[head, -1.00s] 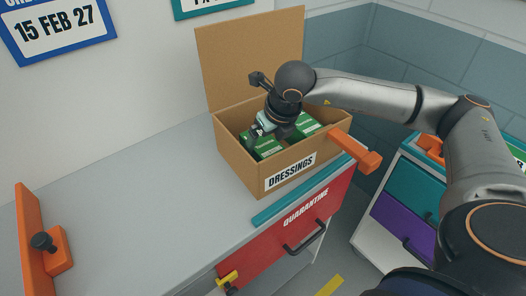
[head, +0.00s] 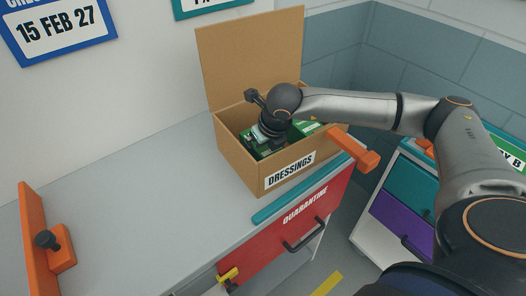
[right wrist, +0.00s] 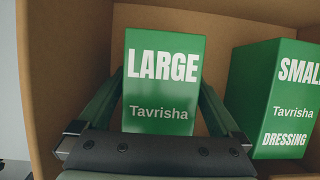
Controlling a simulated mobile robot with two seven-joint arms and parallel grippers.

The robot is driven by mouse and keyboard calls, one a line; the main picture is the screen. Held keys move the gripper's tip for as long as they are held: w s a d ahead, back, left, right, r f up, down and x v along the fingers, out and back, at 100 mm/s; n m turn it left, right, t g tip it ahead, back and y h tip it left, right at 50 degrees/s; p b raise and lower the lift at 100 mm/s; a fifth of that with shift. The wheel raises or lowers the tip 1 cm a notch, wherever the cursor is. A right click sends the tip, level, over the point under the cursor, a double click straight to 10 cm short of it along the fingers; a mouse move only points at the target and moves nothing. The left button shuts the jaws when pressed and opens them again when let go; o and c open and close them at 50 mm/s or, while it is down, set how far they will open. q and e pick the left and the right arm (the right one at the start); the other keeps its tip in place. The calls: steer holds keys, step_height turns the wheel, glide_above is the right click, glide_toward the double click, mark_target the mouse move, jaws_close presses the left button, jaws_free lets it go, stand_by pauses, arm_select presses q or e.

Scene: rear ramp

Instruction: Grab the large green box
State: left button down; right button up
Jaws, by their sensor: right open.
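The large green box (right wrist: 163,110), marked LARGE, stands inside the open cardboard DRESSINGS box (head: 240,170). In the head view (head: 264,152) it is mostly hidden by my right gripper. My right gripper (right wrist: 162,82) is open, with one finger on either side of the large green box in the right wrist view. I cannot tell whether the fingers touch it. A second green box (right wrist: 275,100), marked SMALL, stands to its right in the same cardboard box. My left gripper is not in view.
The cardboard lid (head: 250,55) stands up at the back. An orange handle (head: 353,147) juts out at the right of the box. A red QUARANTINE drawer (head: 300,225) is below. The grey counter (head: 130,190) to the left is mostly clear.

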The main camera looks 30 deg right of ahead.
steer(key=shift+f+b, duration=0.25)
steer(key=shift+b, duration=0.15)
stand_by(0.4)
steer(key=shift+r, duration=0.1)
steer(key=c, duration=1.4)
